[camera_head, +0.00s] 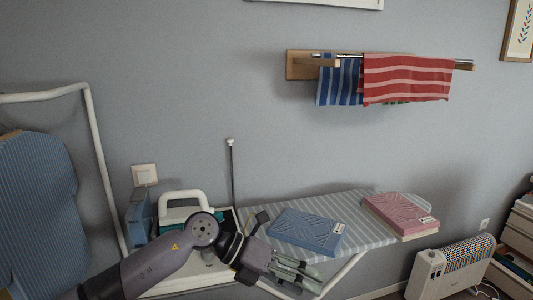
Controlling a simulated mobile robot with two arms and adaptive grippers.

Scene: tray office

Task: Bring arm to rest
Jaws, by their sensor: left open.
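My left gripper (298,271) is open and empty. Its arm comes in from the lower left, and the fingers point right, in front of the near edge of the striped ironing board (360,211). A blue folded cloth (306,232) with a small white label lies on the board, just beyond the gripper and apart from it in the picture. A pink folded cloth (398,210) with a label lies farther right on the board. My right gripper is not in view.
An iron (185,200) stands at the board's left end, partly behind my arm. A wall rail holds a red striped towel (408,80) and a blue one (340,82). A white heater (447,268) stands right. A white rack (100,150) with blue clothing stands left.

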